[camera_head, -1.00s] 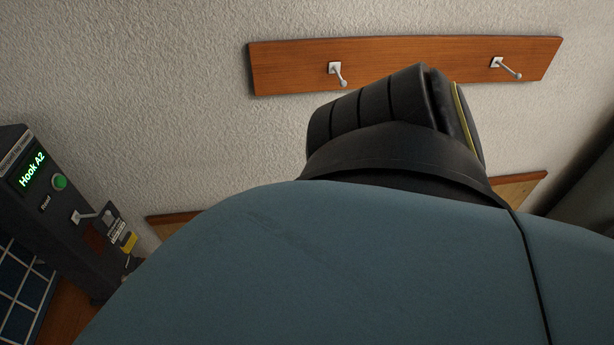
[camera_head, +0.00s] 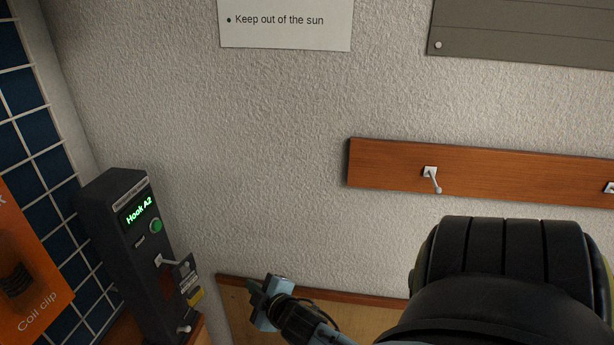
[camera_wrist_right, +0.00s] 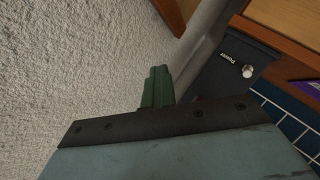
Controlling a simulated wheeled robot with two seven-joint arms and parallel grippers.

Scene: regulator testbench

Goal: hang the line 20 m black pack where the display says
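The dark box (camera_head: 128,255) at the left has a green display (camera_head: 137,210) reading "Hook A2". A small dark pack (camera_head: 187,277) with a pale label and a yellow patch hangs at the hook on its front; I cannot read its label. A wooden rail (camera_head: 385,166) on the wall bears a metal hook (camera_head: 432,180) with nothing on it. A second hook (camera_head: 610,188) is cut off at the right edge. My right gripper (camera_head: 257,293) is right of the pack and apart from it. In the wrist view its green fingers (camera_wrist_right: 157,88) look closed together, empty. My left gripper is out of view.
A lower board (camera_head: 238,310) with a wooden top edge stands behind my right gripper. A blue grid panel (camera_head: 22,95) and an orange "Coil clip" card (camera_head: 25,265) are at the left. The wall between box and upper rail is clear. My black arm part covers the lower right.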

